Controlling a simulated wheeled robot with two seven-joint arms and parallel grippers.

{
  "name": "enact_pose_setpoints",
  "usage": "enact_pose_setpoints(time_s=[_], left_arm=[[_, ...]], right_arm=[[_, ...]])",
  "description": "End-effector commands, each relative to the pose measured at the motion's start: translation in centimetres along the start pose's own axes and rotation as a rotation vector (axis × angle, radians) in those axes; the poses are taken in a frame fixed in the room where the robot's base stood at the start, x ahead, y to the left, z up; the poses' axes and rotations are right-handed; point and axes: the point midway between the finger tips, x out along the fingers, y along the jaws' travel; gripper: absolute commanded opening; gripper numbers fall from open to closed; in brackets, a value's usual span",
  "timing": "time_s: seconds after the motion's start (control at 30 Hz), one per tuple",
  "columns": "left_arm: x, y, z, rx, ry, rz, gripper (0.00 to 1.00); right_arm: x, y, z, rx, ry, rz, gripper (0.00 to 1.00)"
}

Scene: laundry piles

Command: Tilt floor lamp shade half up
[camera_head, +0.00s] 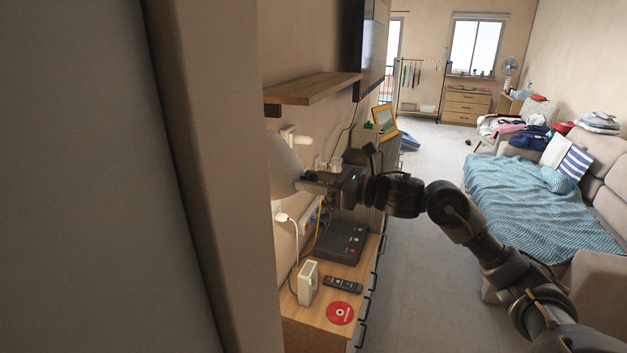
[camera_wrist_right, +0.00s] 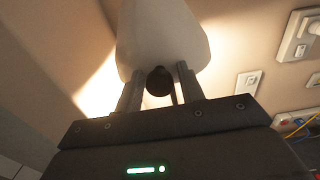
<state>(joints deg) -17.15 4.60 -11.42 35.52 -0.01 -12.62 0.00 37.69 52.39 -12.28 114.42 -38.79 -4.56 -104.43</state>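The floor lamp's pale shade (camera_head: 283,168) shows in the head view beside the wall edge, which hides part of it. In the right wrist view the shade (camera_wrist_right: 163,35) fills the top middle, with a dark round knob or socket (camera_wrist_right: 159,80) at its lower end and a thin dark stem below. My right gripper (camera_head: 305,183) reaches left to the shade. In the right wrist view its two fingers (camera_wrist_right: 158,83) stand apart on either side of the dark knob, with gaps visible. Their tips overlap the shade's lower end; contact is unclear. My left gripper is not in view.
A wall edge (camera_head: 195,150) blocks the left. A wooden shelf (camera_head: 312,88) hangs above my gripper. Below is a cabinet (camera_head: 318,310) with a router, remote, red disc and black box. Wall sockets and cables are close by. Floor (camera_head: 420,240) is open toward the sofa.

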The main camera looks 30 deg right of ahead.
Motion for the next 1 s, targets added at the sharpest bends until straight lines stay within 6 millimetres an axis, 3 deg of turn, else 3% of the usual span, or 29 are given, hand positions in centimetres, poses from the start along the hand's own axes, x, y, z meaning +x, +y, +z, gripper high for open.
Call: enact_pose_setpoints(time_s=[0.03,0.3,0.67,1.0], left_arm=[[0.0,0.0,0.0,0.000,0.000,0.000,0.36],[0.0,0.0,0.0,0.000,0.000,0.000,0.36],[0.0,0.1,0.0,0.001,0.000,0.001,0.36],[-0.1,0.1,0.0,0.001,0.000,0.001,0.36]], right_arm=[[0.0,0.0,0.0,0.000,0.000,0.000,0.32],[0.0,0.0,0.0,0.000,0.000,0.000,0.00],[-0.2,0.0,1.0,-0.002,-0.003,-0.001,0.00],[-1.2,-0.3,5.2,-0.007,-0.010,-0.011,0.00]])
